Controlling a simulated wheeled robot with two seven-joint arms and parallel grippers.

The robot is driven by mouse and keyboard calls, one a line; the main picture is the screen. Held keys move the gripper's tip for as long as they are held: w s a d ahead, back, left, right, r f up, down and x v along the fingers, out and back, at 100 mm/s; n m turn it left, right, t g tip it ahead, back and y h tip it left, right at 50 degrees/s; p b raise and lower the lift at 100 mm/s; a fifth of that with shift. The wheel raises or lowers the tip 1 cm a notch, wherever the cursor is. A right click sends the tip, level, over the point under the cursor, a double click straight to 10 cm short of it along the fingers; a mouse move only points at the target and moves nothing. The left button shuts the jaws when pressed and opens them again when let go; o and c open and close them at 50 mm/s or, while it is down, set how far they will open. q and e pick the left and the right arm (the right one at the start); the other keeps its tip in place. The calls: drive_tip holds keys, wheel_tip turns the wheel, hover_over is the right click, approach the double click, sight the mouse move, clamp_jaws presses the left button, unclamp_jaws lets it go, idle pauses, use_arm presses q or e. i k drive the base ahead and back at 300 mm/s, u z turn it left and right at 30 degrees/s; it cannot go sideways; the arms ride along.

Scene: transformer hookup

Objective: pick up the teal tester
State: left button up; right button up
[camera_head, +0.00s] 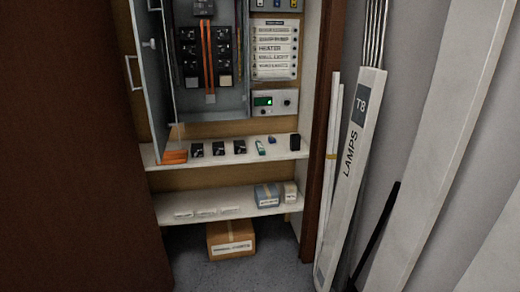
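The teal tester (260,147) appears to be the small teal-green and pale item on the upper shelf (170,157), right of the black modules. It is small in the picture and its details are hard to make out. A small blue item (272,140) lies just right of it and a little further back. Neither of my grippers shows in the head view.
Black modules (219,149) stand left on the shelf, a black block (295,142) right. Above are an open electrical cabinet (240,103) and a meter with a green display (275,102). A brown wall (70,150) bounds the left; a lamp carton (350,165) leans right.

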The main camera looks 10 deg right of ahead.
sight(259, 147)
drive_tip(key=z, duration=0.65)
drive_tip(key=i, duration=1.25)
drive_tip(key=u, duration=0.5)
